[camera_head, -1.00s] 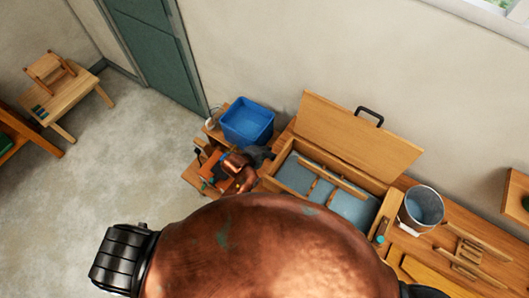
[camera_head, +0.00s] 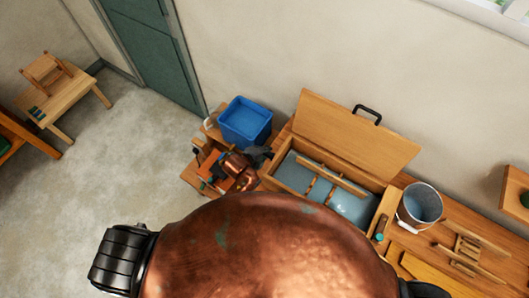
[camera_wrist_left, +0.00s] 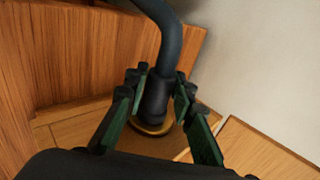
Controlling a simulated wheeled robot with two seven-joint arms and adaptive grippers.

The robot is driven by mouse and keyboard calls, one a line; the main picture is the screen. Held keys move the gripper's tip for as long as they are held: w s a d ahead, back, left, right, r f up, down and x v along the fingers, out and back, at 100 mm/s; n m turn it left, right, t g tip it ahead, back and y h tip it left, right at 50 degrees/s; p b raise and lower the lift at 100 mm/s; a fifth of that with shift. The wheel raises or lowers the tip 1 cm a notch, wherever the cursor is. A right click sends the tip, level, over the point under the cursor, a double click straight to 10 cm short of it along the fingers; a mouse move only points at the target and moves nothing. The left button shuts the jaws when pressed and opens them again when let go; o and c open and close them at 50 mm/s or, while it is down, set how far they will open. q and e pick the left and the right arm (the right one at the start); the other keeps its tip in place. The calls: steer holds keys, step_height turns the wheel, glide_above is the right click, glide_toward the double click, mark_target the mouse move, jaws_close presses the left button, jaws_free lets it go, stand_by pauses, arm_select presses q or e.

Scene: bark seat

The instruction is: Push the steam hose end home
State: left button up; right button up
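My left gripper (camera_head: 258,155) is at the left end of the open wooden box (camera_head: 336,200), small and dark in the head view. In the left wrist view its two green-padded fingers (camera_wrist_left: 160,92) stand either side of the black cuff of the steam hose end (camera_wrist_left: 155,100) and look closed on it. The grey hose (camera_wrist_left: 171,45) rises from the cuff. A brass ring (camera_wrist_left: 150,130) shows around the cuff's lower end. The cuff hides the ring's middle, so I cannot tell how deep the end sits. My right gripper is out of view.
A blue tub (camera_head: 245,122) stands behind the left gripper. The box lid (camera_head: 355,135) is raised towards the wall. A metal bucket (camera_head: 420,206) and wooden pieces (camera_head: 466,250) are on the right bench. Bare floor (camera_head: 110,150) lies to the left.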

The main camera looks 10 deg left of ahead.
arm_select(q)
steer(key=o, duration=0.4)
steer(key=shift+o, duration=0.2)
steer(key=v, duration=1.2)
